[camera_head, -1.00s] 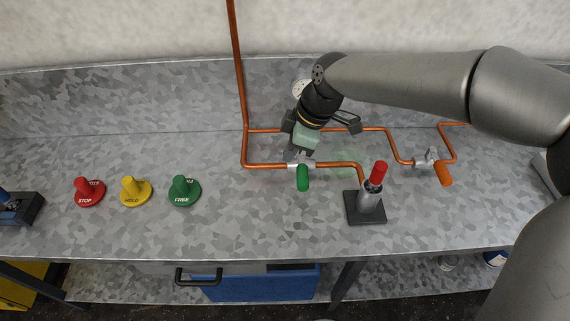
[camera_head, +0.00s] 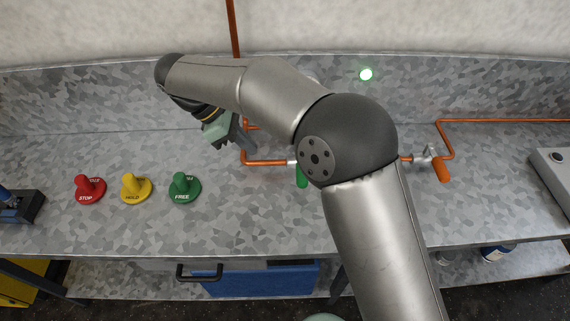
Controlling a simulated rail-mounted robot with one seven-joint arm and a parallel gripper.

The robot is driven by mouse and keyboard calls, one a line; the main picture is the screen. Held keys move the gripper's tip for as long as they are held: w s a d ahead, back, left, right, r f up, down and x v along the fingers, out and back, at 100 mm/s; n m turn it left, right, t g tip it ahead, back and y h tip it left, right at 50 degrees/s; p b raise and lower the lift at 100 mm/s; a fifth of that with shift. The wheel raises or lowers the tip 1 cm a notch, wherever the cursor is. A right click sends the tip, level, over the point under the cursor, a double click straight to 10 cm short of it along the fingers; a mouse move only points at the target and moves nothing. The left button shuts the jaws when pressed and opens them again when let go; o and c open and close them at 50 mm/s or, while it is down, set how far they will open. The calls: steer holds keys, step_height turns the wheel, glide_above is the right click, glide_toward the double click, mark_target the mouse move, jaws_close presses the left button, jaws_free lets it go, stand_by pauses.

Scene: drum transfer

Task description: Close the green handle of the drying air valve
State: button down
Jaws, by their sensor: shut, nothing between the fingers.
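The green valve handle (camera_head: 302,177) hangs off the copper pipe (camera_head: 265,162) and points toward the front of the bench, across the pipe. My arm's elbow covers its right side and most of the valve body. My gripper (camera_head: 219,143) is above the bench, left of the handle and apart from it, near the copper pipe's corner. It is shut and empty, with its fingertips small and partly unclear.
An orange valve handle (camera_head: 441,169) is at right.

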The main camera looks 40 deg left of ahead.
steer(key=w+d+f+t+p, duration=0.1)
steer(key=w+d+f+p, duration=0.2)
steer(key=d+f, duration=0.4)
steer(key=shift+w+d+f+h, duration=0.15)
steer(key=shift+w+f+h, duration=0.15)
steer(key=shift+w+f, duration=0.25)
steer(key=shift+w+r, duration=0.1)
